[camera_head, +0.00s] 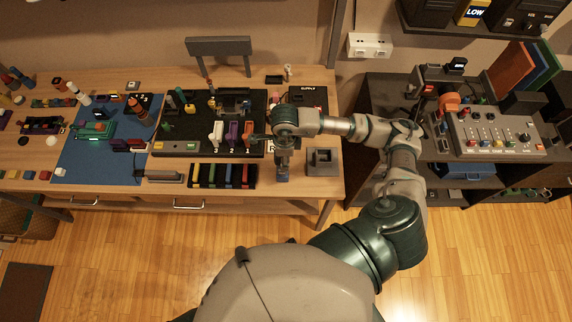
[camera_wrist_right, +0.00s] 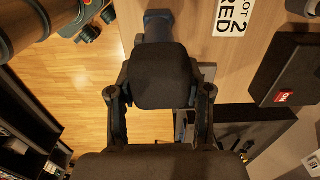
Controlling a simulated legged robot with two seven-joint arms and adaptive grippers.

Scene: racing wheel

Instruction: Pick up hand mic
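My right gripper (camera_head: 283,165) hangs near the table's front edge, pointing down; its fingers are small in the head view. In the right wrist view my right gripper (camera_wrist_right: 162,95) has one finger at each side of a dark rounded block, which I take to be the hand mic (camera_wrist_right: 165,75). Both fingers appear to touch its sides. A dark blue part (camera_wrist_right: 158,25) shows just beyond the block; I cannot tell if it belongs to it. The mic's far side is hidden. My left gripper is not seen in the head view.
A grey square holder (camera_head: 322,160) stands on the table right of the gripper. Left of it are a tray of coloured pieces (camera_head: 222,186) and a black board with several parts (camera_head: 180,148). A dark side table with a control panel (camera_head: 495,134) stands at right.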

